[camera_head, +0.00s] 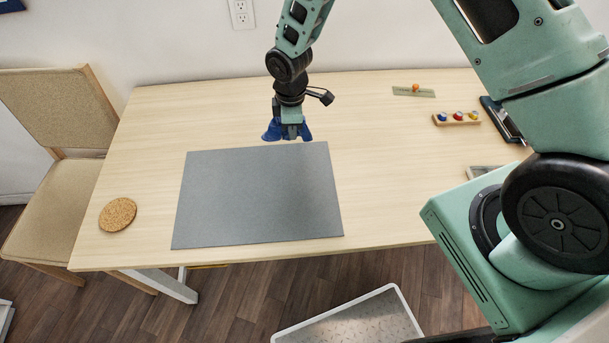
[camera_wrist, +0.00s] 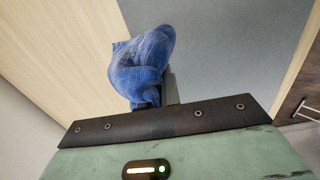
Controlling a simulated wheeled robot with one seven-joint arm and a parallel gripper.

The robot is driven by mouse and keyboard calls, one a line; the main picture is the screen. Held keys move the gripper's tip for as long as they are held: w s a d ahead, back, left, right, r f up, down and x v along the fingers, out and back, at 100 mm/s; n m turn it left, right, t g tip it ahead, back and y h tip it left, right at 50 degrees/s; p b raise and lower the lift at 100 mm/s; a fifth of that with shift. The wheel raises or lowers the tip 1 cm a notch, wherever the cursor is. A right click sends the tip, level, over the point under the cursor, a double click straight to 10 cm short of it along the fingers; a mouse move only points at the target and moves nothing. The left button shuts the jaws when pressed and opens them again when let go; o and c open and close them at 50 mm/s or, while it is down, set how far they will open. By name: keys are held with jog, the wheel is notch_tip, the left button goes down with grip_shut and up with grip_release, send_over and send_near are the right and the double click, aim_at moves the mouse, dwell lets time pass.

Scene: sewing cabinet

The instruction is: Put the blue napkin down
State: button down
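The blue napkin (camera_wrist: 140,65) is bunched up at the fingers of my gripper (camera_wrist: 160,98) in the wrist view. In the head view, blue cloth (camera_head: 271,130) shows on both sides of my gripper (camera_head: 290,134), which points down over the table near the far edge of the grey mat. My gripper appears shut on the napkin; the cloth hides most of the fingertips. I cannot tell whether the napkin touches the table.
The grey mat (camera_head: 258,195) lies bare on the wooden table (camera_head: 180,110). A cork coaster (camera_head: 117,214) is at the left. A holder with coloured knobs (camera_head: 457,118) and a small green piece with an orange knob (camera_head: 414,91) are at the right. A chair (camera_head: 50,200) stands left.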

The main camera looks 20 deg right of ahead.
jog(key=s+f, duration=0.4)
jog(key=f, duration=0.1)
jog(key=shift+s+f, duration=0.15)
jog(key=shift+s, duration=0.15)
jog(key=s, duration=0.4)
jog(key=s+f, duration=0.1)
jog(key=s, duration=0.2)
jog(key=shift+d+f, duration=0.1)
jog(key=shift+d, duration=0.05)
jog(key=c, duration=1.2)
grip_release()
